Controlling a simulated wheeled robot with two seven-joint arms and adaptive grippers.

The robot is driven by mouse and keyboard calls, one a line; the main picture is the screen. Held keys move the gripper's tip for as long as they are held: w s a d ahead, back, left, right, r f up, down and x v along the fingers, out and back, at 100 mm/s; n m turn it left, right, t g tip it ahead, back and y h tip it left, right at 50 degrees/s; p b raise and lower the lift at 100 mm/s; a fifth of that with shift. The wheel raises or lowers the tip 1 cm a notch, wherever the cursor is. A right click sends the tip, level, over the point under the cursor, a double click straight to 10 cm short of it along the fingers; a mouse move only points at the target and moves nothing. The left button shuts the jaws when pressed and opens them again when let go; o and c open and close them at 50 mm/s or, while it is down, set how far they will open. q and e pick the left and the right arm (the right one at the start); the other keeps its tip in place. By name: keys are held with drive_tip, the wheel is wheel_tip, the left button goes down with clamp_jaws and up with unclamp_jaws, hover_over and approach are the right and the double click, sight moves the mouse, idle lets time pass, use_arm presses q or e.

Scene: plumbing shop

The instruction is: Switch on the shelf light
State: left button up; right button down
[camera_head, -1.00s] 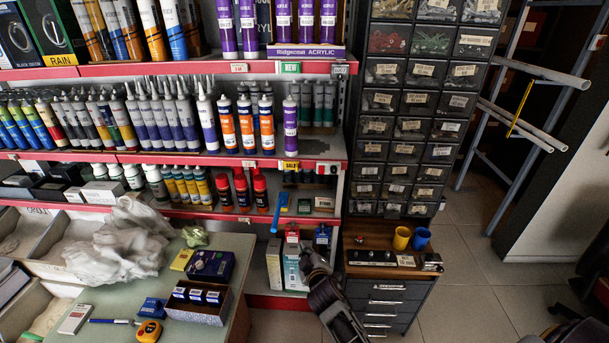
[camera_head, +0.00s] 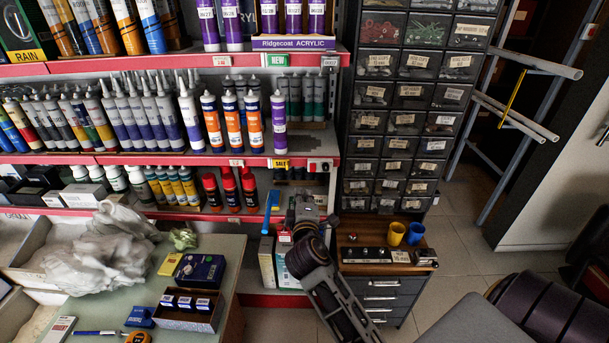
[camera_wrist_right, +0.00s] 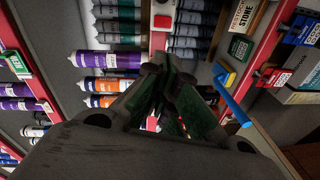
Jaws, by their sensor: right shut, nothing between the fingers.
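A small light switch plate (camera_head: 320,166) with a red part sits on the red shelf edge at the right end of the shelves. It also shows at the top of the wrist view as a pale plate with a red button (camera_wrist_right: 162,21). My right gripper (camera_head: 304,203) is below the switch plate in the head view, apart from it, in front of the lower shelf. In the wrist view its fingers (camera_wrist_right: 160,72) are together with nothing held, pointing toward the shelf edge with the switch. My left gripper is out of view.
Boxes (camera_head: 267,262) stand on the low shelf beneath. A drawer cabinet (camera_head: 384,285) with yellow and blue cups (camera_head: 414,232) is at right. A table (camera_head: 215,250) with goods is at left.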

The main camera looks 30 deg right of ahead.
sight(313, 167)
drive_tip(key=shift+s+d+f+n+g+h, duration=0.4)
drive_tip(key=shift+d+f+n+g, duration=0.15)
drive_tip(key=shift+n, duration=0.25)
drive_tip(key=shift+r, duration=0.15)
drive_tip(key=shift+w+d, duration=0.1)
drive_tip(key=p+x, duration=0.3)
drive_tip(key=x, duration=1)
drive_tip(key=shift+w, duration=0.35)
drive_tip(key=shift+d, duration=0.1)
idle(0.4)
